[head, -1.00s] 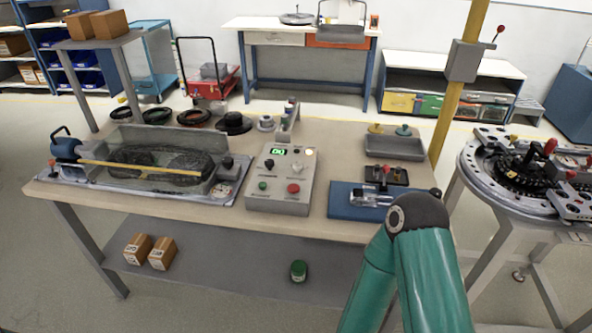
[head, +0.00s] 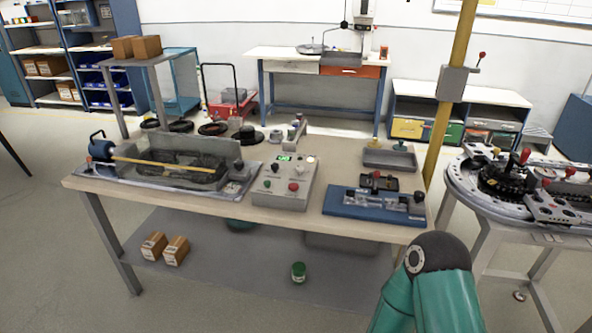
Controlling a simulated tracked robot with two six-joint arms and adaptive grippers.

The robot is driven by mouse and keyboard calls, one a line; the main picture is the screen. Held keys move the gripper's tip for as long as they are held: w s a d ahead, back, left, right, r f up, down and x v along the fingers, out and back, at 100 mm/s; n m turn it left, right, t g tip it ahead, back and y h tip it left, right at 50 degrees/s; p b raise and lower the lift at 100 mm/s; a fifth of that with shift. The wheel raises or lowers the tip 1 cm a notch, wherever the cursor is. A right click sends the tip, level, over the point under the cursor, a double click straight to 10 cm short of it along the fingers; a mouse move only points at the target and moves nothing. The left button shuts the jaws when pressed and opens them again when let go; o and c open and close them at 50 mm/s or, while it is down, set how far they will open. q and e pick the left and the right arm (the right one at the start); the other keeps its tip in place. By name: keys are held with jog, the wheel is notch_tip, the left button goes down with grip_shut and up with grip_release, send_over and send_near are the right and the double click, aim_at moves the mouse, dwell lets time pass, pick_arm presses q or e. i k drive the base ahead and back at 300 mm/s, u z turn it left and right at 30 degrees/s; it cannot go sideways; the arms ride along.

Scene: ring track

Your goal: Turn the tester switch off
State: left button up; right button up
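The tester (head: 285,196) is a grey sloped box on the workbench (head: 130,192), near its middle. Its small display (head: 285,157) is lit green. Its panel carries a dark knob (head: 275,168), a light-grey control (head: 299,170), a green button (head: 267,183), a red button (head: 293,187) and a pale round lamp (head: 311,160) at the top right. I cannot tell from here which control is the switch or its position. One teal arm of mine enters at the lower right, in front of the bench and apart from the tester. Neither gripper is in view.
A grey trough fixture (head: 225,190) with a yellow rod stands left of the tester. A blue fixture (head: 350,206) and grey tray (head: 388,160) are to its right. A yellow post (head: 450,90) rises behind the bench's right end. A round machine table (head: 475,200) stands at right.

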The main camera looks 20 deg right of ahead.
aim_at(275, 166)
jog(key=u, duration=0.15)
jog(key=i, duration=0.9)
jog(key=z, duration=0.05)
